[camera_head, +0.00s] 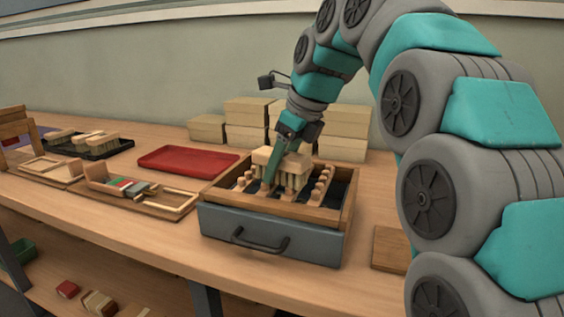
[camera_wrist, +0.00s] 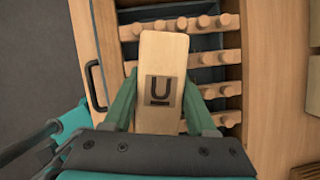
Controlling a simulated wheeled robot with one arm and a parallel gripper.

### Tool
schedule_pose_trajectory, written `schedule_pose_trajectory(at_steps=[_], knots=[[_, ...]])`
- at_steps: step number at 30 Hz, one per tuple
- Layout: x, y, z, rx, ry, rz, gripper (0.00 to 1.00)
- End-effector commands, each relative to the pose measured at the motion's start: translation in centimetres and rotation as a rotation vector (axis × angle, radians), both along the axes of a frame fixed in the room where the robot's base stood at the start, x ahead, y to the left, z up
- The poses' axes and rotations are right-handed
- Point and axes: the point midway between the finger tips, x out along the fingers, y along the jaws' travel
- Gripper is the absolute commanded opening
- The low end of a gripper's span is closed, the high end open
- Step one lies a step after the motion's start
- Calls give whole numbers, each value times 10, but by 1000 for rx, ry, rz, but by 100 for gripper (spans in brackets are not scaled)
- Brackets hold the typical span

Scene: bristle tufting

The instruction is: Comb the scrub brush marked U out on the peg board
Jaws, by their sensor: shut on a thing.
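The scrub brush marked U (camera_wrist: 163,52) is a pale wooden block with a dark U plate on top. My gripper (camera_wrist: 155,105) is shut on its sides, one teal finger on each side. In the head view the brush (camera_head: 296,158) shows bristles pointing down among the pegs, and my gripper (camera_head: 276,165) reaches it from above. The peg board (camera_head: 318,212) has rows of rounded wooden pegs and sits in an open drawer-like box with a grey front. I cannot tell how deep the bristles sit between the pegs.
A red tray (camera_head: 188,159) lies left of the box. Further left are a wooden frame tray (camera_head: 170,207) and a dark tray (camera_head: 110,150) with more brushes. Stacked pale boxes (camera_head: 246,122) stand behind, near the wall. A flat wooden board (camera_head: 390,248) lies at right.

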Motion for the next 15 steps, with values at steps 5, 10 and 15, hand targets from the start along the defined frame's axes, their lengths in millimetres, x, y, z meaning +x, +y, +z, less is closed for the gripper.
schedule_pose_trajectory(at_steps=[5, 10, 15], knots=[[8, -2, -1, 0, 0, -1, 13], [20, -7, -3, 0, 2, -3, 13], [32, -11, -3, 0, -1, -3, 13]])
